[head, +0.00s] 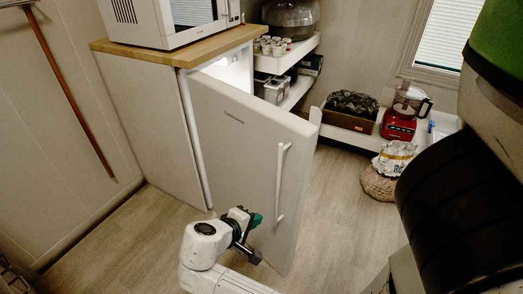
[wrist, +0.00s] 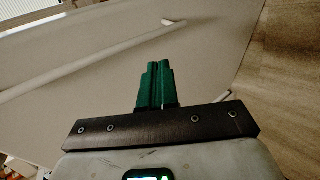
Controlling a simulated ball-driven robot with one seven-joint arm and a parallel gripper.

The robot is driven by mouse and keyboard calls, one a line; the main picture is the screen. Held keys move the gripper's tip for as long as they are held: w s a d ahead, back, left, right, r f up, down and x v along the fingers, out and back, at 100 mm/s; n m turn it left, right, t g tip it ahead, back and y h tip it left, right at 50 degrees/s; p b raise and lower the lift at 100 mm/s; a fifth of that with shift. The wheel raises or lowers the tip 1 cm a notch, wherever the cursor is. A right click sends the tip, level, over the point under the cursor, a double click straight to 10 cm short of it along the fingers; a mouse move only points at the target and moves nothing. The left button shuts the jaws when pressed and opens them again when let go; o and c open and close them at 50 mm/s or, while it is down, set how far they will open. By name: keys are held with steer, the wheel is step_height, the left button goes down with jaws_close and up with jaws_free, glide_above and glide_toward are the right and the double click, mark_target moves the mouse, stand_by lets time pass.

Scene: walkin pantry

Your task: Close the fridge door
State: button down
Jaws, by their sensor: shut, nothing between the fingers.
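The white fridge door (head: 236,140) stands open in the head view, swung out from the fridge body (head: 165,130), with the lit interior showing at its top edge. A long vertical handle (head: 281,185) runs near the door's free edge. My gripper (head: 254,219) is in front of the door's outer face, low and to the left of the handle. In the wrist view my gripper (wrist: 157,82) has its green fingers together and empty, with the door face (wrist: 210,70) and the handle (wrist: 90,65) beyond them. I cannot tell whether the fingertips touch the door.
A microwave (head: 170,20) stands on the wooden top (head: 150,55) of the fridge. Shelves (head: 300,88) with jars are behind the door. A red food processor (head: 402,115) and bags (head: 388,165) are at the right. The floor (head: 340,210) right of the door is clear.

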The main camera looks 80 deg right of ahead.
steer(key=w+r+m+g+h+p, duration=0.1)
steer(key=w+r+g+h+p, duration=0.15)
steer(key=r, duration=0.55)
steer(key=g+h+p, duration=0.2)
steer(key=h, duration=0.1)
glide_toward(272, 152)
steer(key=shift+m, duration=0.4)
steer(key=b+x, duration=0.1)
steer(key=x, duration=0.6)
